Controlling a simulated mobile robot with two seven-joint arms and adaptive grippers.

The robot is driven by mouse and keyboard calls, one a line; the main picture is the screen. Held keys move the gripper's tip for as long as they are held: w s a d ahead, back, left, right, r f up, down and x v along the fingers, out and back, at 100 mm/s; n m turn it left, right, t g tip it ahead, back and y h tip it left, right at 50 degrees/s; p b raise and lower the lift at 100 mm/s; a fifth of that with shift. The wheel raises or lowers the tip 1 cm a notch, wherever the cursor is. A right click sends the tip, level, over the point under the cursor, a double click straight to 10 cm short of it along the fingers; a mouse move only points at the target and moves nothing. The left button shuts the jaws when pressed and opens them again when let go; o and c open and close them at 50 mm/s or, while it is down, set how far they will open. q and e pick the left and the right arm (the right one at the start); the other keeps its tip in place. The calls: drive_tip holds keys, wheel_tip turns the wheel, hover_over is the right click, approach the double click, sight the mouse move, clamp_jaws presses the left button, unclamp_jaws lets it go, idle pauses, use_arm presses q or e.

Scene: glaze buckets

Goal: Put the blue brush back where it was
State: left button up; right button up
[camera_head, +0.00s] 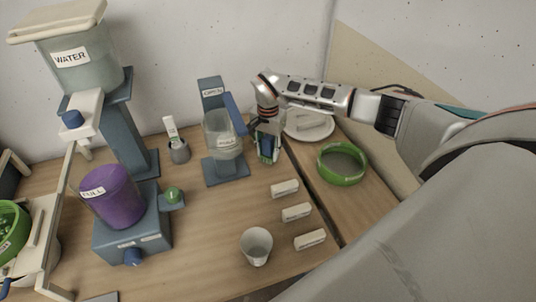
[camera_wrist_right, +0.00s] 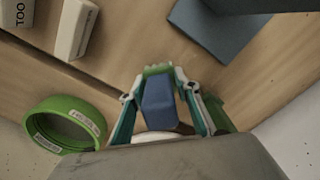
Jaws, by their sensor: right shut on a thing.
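My right gripper (camera_head: 268,150) is in the middle of the head view, pointing down beside the grey-blue dispenser stand. It is shut on a blue block-shaped thing, which I take to be the blue brush (camera_wrist_right: 160,103). In the right wrist view the blue piece sits between the two fingers, with a green edge (camera_wrist_right: 158,70) at its far end. I cannot tell whether its lower end touches the table. The fingers hide most of it in the head view. My left gripper is not in view.
A clear container (camera_head: 222,143) on the stand is left of the gripper. A white plate (camera_head: 327,132) and green bowl (camera_head: 343,178) are right. Several labelled white blocks (camera_head: 296,212) and a cup (camera_head: 256,258) are in front. A purple "FULL" bucket (camera_head: 111,207) stands left.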

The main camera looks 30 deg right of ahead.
sight(268, 137)
drive_tip(key=shift+f, duration=0.7)
drive_tip(key=shift+f, duration=0.1)
drive_tip(key=o, duration=1.3)
wheel_tip(268, 137, up, 12)
drive_tip(key=shift+f, duration=0.2)
drive_tip(key=shift+r, duration=0.3)
